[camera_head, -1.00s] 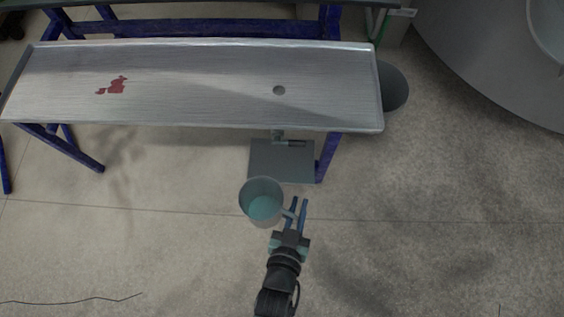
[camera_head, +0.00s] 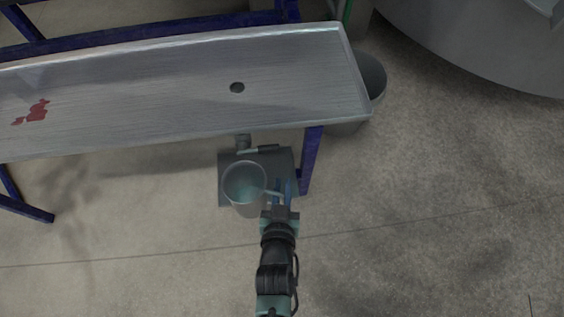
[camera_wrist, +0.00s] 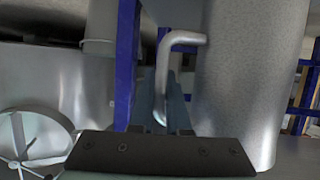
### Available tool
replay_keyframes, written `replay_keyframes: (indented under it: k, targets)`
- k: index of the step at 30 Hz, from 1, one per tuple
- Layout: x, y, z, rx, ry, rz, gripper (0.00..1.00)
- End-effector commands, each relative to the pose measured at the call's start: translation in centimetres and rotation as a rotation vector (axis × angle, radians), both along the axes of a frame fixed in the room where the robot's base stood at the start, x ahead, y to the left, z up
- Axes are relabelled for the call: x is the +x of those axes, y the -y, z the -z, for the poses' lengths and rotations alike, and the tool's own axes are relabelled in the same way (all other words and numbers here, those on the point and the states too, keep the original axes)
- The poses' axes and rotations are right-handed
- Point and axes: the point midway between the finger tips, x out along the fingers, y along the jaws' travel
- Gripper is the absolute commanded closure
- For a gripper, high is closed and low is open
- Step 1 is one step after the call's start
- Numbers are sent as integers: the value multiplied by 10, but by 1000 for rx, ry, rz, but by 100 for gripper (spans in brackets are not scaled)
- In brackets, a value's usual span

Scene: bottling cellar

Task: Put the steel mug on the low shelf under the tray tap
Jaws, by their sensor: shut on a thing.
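The steel mug (camera_head: 246,203) is upright, its open top facing the head camera. It overlaps the front of the low grey shelf (camera_head: 284,162), just in front of the tap (camera_head: 243,142) under the tray (camera_head: 180,100). Its base reaches past the shelf's front edge in the picture; I cannot tell whether it touches the shelf. My gripper (camera_head: 282,188) is at the mug's right side, its blue fingers shut on the handle. In the wrist view the mug (camera_wrist: 245,80) fills the right side, and its bent handle (camera_wrist: 185,39) runs down between the fingers.
A blue table leg (camera_head: 311,160) stands close to the right of the shelf and my gripper. A grey bucket (camera_head: 368,75) is behind the tray's right end. A handwheel (camera_wrist: 35,137) shows in the wrist view. The floor in front is clear.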

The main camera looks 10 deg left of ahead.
Motion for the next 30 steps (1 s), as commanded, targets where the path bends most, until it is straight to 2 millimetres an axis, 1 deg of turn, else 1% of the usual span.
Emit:
replay_keyframes:
  k: [1, 3, 6, 11, 17, 18, 21, 30]
  targets:
    - [14, -2, 3, 2, 7, -3, 100]
    - [27, -4, 1, 3, 6, -2, 100]
    - [39, -4, 1, 2, 4, -1, 100]
    - [51, -5, 0, 2, 4, -1, 100]
    - [87, -9, 1, 4, 7, -1, 100]
    - [84, -8, 10, 3, 0, 0, 100]
    - [83, -8, 16, 2, 1, 0, 100]
    - [83, -7, 14, 2, 2, 0, 100]
